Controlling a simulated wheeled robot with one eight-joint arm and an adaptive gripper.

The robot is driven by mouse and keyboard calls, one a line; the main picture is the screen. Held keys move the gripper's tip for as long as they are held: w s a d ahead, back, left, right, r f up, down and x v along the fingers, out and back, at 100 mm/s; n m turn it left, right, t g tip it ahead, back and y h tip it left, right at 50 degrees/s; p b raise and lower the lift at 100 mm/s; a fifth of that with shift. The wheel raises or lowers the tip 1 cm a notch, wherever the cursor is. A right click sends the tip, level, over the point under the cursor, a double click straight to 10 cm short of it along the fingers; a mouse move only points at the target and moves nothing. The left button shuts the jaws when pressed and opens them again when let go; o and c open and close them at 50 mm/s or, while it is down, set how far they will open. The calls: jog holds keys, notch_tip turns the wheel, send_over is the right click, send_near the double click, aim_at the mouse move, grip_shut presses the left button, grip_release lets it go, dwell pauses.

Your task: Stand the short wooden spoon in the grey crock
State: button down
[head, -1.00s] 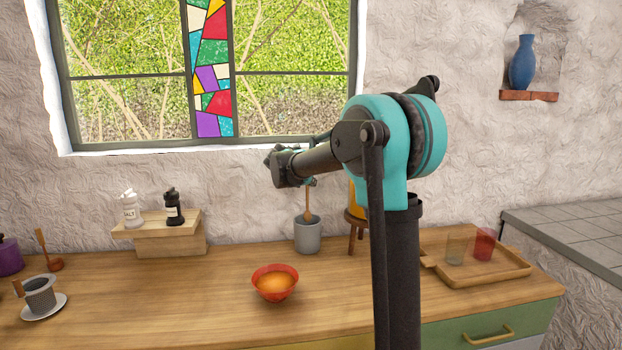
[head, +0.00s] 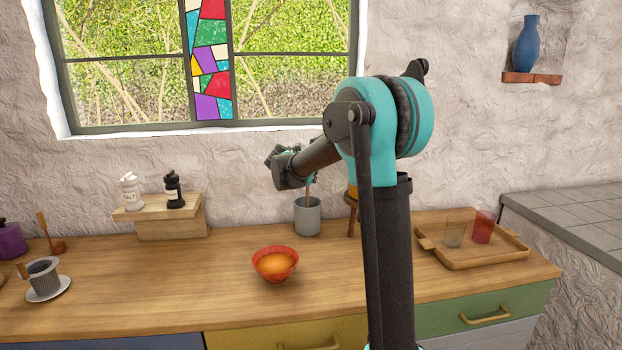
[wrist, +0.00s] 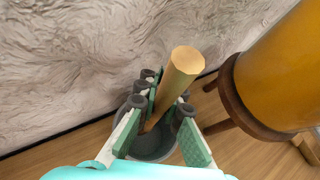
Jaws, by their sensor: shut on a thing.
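The short wooden spoon (wrist: 181,68) is held in my gripper (wrist: 160,108), its handle end sticking up between the fingers in the wrist view. In the head view a short piece of the spoon (head: 308,192) shows between my gripper (head: 305,180) and the grey crock (head: 307,218). The spoon's lower end is hidden behind the crock's rim and appears to be inside it. The crock stands upright against the back of the counter, and its rim and dark inside (wrist: 152,150) show under the fingers. The spoon looks near upright.
A yellow container (wrist: 280,75) on a wooden stand (wrist: 232,95) is close on the right of the crock. An orange-red bowl (head: 275,264) stands in front. Salt and pepper shakers on a wooden riser (head: 160,208) are at left. A tray (head: 475,256) with cups is at right.

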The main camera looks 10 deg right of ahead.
jog(key=c, duration=1.6)
grip_release()
jog(key=shift+s, duration=0.1)
jog(key=v, duration=1.2)
jog(key=shift+a, duration=0.1)
